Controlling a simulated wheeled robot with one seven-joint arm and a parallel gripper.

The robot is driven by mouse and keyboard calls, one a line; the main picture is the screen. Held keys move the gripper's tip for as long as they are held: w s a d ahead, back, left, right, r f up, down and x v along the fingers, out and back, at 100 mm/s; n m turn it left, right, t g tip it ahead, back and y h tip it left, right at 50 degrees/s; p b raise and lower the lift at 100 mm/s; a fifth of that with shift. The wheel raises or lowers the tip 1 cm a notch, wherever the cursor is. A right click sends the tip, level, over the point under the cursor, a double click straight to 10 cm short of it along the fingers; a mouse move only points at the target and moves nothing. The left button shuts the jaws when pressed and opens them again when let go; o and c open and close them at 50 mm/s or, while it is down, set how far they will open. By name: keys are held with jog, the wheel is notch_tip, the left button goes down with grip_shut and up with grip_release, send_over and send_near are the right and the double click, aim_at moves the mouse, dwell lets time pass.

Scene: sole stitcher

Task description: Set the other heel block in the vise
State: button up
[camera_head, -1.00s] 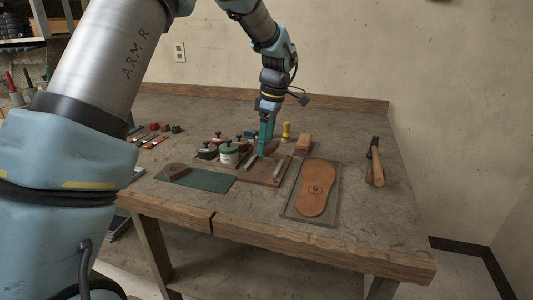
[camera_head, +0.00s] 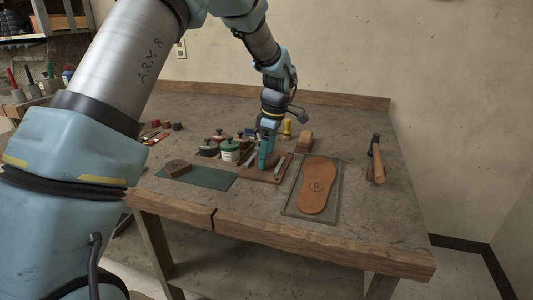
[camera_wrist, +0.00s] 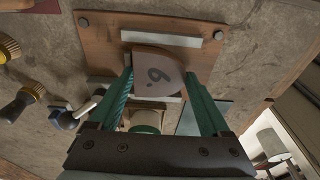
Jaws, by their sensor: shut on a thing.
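My gripper (camera_wrist: 160,82) is shut on a brown heel block (camera_wrist: 157,68), which carries a dark mark like a 6 or 9. In the head view my gripper (camera_head: 265,160) is over the vise (camera_head: 271,179), a brown board with pale metal jaw bars. In the wrist view the block lies between my fingers, over the gap between the vise's bars (camera_wrist: 178,39). I cannot tell whether it touches the board.
Dark-lidded jars (camera_head: 229,150) stand close behind and left of the vise. A tan sole (camera_head: 318,185) lies on a grey plate to the right. A brown block (camera_head: 304,141) and a yellow-handled tool (camera_head: 287,127) are behind. A hammer (camera_head: 376,160) lies far right.

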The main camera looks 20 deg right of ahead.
aim_at(272, 159)
jog(key=shift+f, duration=0.15)
jog(key=o, duration=1.3)
jog(key=shift+o, duration=0.2)
notch_tip(272, 159, up, 13)
jog(key=s+d+b, duration=0.1)
jog(key=w+a+f+m, duration=0.1)
jog(key=a+f+m, duration=0.1)
jog(key=a, duration=0.8)
jog(key=a+f+m, duration=0.3)
jog(key=a, duration=0.7)
jog(key=s+a+f+m, duration=0.2)
jog(key=s+a, duration=0.3)
jog(key=a, duration=0.4)
jog(key=s+a+f+m+h, duration=0.1)
jog(key=s+a+f+m, duration=0.2)
jog(key=s+a, duration=0.3)
jog(key=a, duration=0.2)
jog(key=shift+a+m, duration=0.3)
jog(key=shift+a, duration=0.05)
